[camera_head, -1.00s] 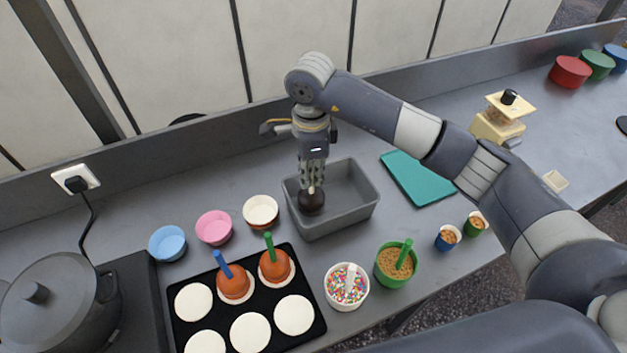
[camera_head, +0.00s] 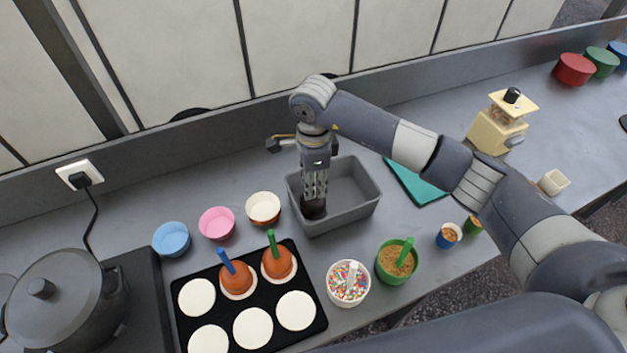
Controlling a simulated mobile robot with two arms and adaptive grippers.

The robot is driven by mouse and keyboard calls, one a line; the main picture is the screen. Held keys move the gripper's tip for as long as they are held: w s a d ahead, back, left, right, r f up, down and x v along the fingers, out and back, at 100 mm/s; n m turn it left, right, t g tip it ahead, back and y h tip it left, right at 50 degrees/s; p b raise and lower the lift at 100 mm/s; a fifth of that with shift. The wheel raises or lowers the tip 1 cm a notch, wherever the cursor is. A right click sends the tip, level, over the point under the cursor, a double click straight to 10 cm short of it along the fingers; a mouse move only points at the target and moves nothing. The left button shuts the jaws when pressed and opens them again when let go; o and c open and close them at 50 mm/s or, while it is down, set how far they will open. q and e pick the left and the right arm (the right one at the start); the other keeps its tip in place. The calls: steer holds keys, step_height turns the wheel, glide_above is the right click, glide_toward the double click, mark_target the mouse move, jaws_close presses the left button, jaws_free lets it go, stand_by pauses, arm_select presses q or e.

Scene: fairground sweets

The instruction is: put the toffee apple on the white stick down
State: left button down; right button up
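My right gripper (camera_head: 315,198) points down inside the left part of the grey tub (camera_head: 362,213). It appears shut on the toffee apple, a dark brown ball (camera_head: 314,210) under its fingertips and low in the tub. The fingers now hide the white stick and much of the apple. I cannot tell whether the apple touches the tub's floor. My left gripper is not in view.
A black tray (camera_head: 272,318) holds white discs, two with orange-brown apples on blue and green sticks. A sprinkles cup (camera_head: 333,290) and a green cup (camera_head: 383,275) stand in front of the tub. Paper cups (camera_head: 217,224) stand left of it; a teal board (camera_head: 410,186) lies right.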

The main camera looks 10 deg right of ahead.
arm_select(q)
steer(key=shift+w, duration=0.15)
